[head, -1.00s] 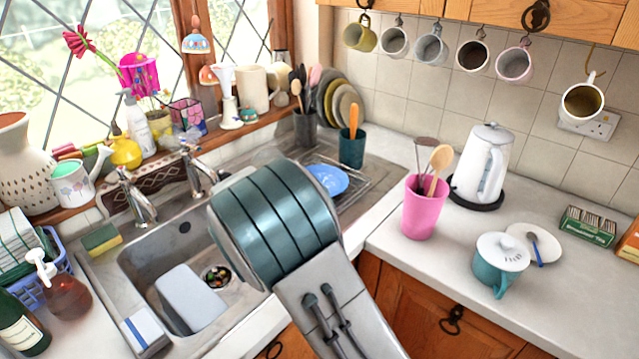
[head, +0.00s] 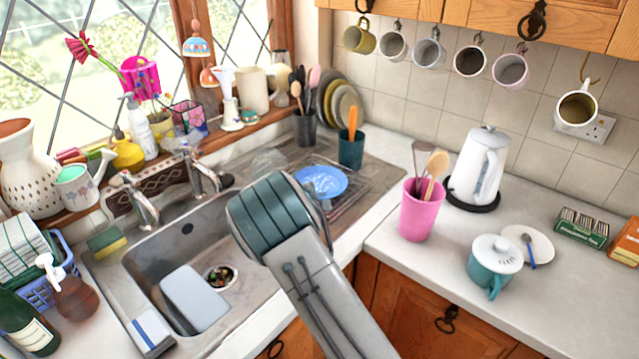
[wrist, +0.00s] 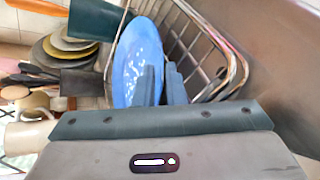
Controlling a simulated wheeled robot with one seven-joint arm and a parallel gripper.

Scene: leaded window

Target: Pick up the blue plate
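The blue plate (head: 320,181) lies in the wire dish rack on the drainer, right of the sink bowl. In the wrist view the plate (wrist: 135,60) shows nearly edge-on, left of and partly behind my fingers. My gripper (wrist: 164,85) has its two dark fingers close together at the plate's right rim. The left finger overlaps the plate's face, and the right finger is just past the rim. I cannot tell whether the rim is held between them. In the head view my arm hides the fingers.
The dish rack's wires (wrist: 205,50) run close to the right of the fingers. A dark green utensil pot (head: 351,150) stands behind the plate. A pink utensil pot (head: 420,212) and a white kettle (head: 479,168) stand on the counter to the right.

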